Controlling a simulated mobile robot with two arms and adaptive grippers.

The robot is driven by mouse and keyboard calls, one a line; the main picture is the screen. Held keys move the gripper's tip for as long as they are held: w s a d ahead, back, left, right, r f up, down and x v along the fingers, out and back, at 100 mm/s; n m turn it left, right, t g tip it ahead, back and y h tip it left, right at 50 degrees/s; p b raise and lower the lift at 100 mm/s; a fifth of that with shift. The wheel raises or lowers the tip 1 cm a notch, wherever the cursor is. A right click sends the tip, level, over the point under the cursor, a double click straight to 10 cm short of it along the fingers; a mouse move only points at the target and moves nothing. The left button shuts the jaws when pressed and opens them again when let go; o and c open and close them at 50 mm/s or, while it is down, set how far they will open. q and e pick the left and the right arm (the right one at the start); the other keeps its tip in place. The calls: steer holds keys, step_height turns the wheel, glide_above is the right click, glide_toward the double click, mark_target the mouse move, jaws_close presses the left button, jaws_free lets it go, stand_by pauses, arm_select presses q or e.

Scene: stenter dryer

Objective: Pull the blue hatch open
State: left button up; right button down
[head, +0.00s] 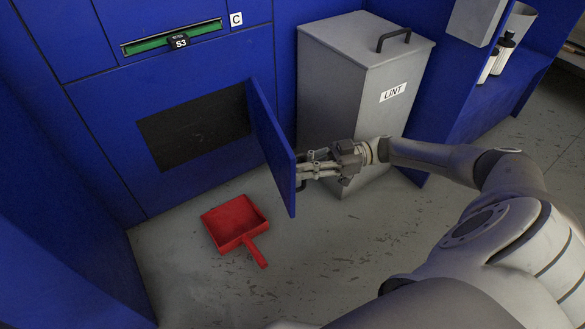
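The blue hatch (271,147) stands swung out from the blue machine front, hinged on its right side. The dark opening (195,130) behind it is uncovered. My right gripper (307,170) is at the outer face of the hatch, near its free edge. Its fingers look closed around the dark hatch handle (300,186), which they partly hide. My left gripper is not in view.
A grey bin marked LINT (335,100) stands right of the hatch, close behind my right gripper. A red dustpan (235,222) lies on the floor below the opening. White bottles (503,52) stand at the upper right. The floor in front is otherwise clear.

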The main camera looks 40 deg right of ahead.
steer(key=shift+s+d+b, duration=0.1)
steer(key=shift+d+b, duration=0.25)
steer(key=shift+d, duration=1.75)
steer(key=c, duration=1.5)
jaws_free()
steer(key=shift+v, duration=6)
